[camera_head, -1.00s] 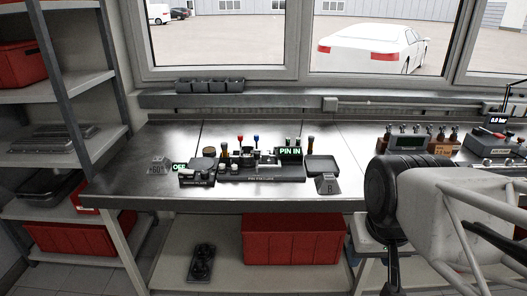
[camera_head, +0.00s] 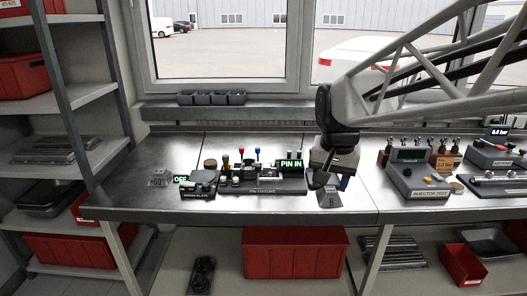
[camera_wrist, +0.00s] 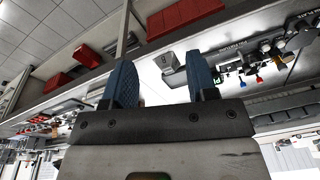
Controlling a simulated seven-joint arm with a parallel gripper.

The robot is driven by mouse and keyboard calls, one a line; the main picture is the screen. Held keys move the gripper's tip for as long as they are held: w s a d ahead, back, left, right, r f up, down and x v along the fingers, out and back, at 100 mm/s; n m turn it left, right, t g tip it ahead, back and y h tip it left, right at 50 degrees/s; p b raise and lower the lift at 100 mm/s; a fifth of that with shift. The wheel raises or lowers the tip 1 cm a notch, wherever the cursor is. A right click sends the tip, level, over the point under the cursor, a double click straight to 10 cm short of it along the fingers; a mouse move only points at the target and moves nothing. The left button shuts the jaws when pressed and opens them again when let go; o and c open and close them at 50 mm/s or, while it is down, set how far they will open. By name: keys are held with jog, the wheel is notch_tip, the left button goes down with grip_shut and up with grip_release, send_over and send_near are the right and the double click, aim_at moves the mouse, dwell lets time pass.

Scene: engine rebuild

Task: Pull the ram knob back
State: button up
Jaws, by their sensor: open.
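The pin fixture (camera_head: 262,188) stands on the bench left of centre in the head view. It carries small knobs with red and blue tops and a green "PIN IN" display (camera_head: 291,163). I cannot tell which part is the ram knob at this size. In the upside-down wrist view the fixture (camera_wrist: 236,48) shows at the upper right. My gripper (camera_wrist: 162,82) is open, with two blue fingers apart and nothing between them. In the head view my gripper (camera_head: 330,176) is over the bench, right of the fixture and close by the grey "B" block (camera_head: 331,198).
A small unit with a green "OFF" display (camera_head: 180,179) stands left of the fixture. The injector test unit (camera_head: 420,182) and other devices stand on the right bench. A red bin (camera_head: 295,252) is below. Bare bench top (camera_head: 125,193) lies at the left.

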jog(key=w+a+f+m+g, duration=0.15)
jog(key=w+a, duration=0.25)
jog(key=w, duration=0.6)
jog(key=w+a+f+m+t, duration=0.15)
jog(key=w+a, duration=0.25)
jog(key=w, duration=0.6)
jog(key=m+g, duration=0.2)
jog(key=m, duration=0.1)
send_over(258, 166)
notch_tip(258, 166, down, 7)
jog(key=shift+d+f, duration=0.15)
jog(key=shift+w+f, duration=0.15)
jog(key=shift+f, duration=0.05)
jog(key=shift+f, duration=0.1)
jog(key=shift+f, duration=3.8)
grip_shut()
